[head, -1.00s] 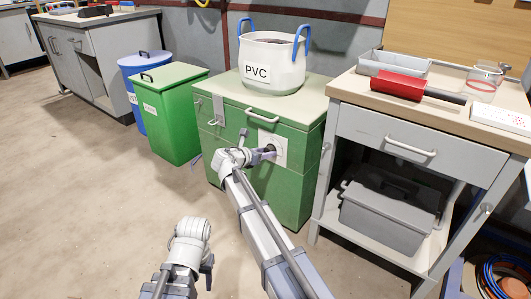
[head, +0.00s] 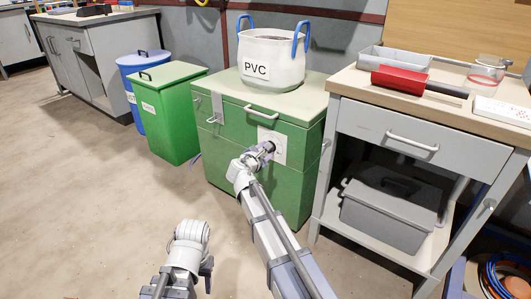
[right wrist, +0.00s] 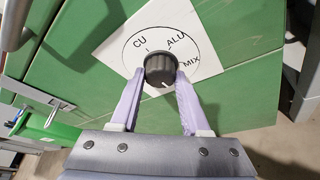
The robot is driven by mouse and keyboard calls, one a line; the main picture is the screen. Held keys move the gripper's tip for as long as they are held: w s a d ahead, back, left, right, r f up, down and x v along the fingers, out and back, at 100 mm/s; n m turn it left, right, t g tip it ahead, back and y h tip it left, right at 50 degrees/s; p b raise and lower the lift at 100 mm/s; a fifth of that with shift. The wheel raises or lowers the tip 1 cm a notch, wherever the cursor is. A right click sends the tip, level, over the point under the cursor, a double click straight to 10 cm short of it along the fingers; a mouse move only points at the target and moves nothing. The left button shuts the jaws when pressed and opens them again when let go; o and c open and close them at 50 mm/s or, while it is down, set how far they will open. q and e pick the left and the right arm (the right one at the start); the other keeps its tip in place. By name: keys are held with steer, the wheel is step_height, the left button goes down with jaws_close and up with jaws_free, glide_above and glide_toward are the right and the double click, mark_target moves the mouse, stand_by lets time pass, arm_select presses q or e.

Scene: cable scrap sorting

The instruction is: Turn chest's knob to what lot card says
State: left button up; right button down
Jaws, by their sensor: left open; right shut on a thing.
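The green chest (head: 225,155) stands in the middle of the head view. A white dial plate (head: 279,147) is on its front; the right wrist view shows it with CU, ALU and MIX marked around a black knob (right wrist: 160,69). A pale mark on the knob sits at its lower edge in that view, away from the three words. My right gripper (right wrist: 160,88) is shut on the knob, one lilac finger on each side. My left gripper (head: 207,268) is open and low at the front, away from the chest. I can make out no readable lot card.
A white PVC bag (head: 272,60) with blue handles stands on the chest lid. Green (head: 175,120) and blue (head: 132,65) bins stand to the left. A workbench (head: 400,150) with a red-headed tool (head: 402,80) is close on the right. The floor at left is clear.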

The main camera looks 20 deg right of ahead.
steer(key=shift+m+y, duration=0.3)
stand_by(0.4)
steer(key=shift+c, duration=1.9)
jaws_free()
steer(key=shift+s+a, duration=0.1)
steer(key=shift+s, duration=0.05)
steer(key=p+v, duration=0.1)
steer(key=v, duration=0.6)
steer(key=shift+s+a+p, duration=0.15)
steer(key=shift+s+p, duration=0.1)
steer(key=shift+p, duration=0.15)
